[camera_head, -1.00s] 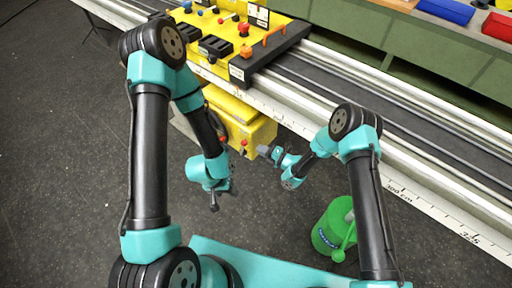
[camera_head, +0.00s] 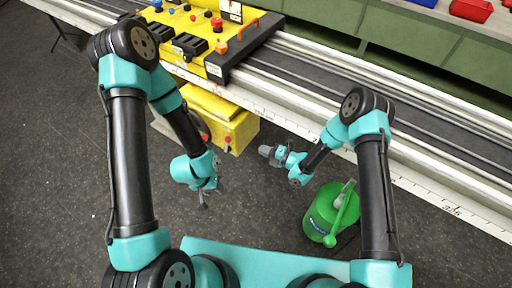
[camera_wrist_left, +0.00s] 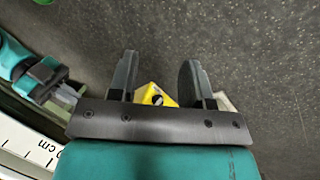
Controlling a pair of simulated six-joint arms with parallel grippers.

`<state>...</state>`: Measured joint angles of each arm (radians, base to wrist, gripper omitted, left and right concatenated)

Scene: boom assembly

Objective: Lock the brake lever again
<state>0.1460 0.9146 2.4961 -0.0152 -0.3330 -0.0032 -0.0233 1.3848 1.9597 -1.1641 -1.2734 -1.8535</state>
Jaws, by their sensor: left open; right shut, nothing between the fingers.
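The yellow carriage (camera_head: 187,22) with its black base sits on the rail at the top. It carries several coloured knobs and an orange handle (camera_head: 238,32). A yellow box (camera_head: 224,124) with small red knobs hangs below it, at the rail's near side. I cannot tell which part is the brake lever. My left gripper (camera_head: 205,193) is open, pointing down below the yellow box and apart from it. In the left wrist view, its two fingers (camera_wrist_left: 158,78) have a yellow part with a black spot (camera_wrist_left: 152,96) showing between them. My right gripper (camera_head: 266,151) is shut and empty, right of the yellow box.
A green can (camera_head: 322,216) stands on the dark floor beside my right arm. The long silver rail (camera_head: 300,95) with a white measuring scale (camera_head: 420,190) runs diagonally across the view. A bench with a red bin (camera_head: 470,9) is behind it.

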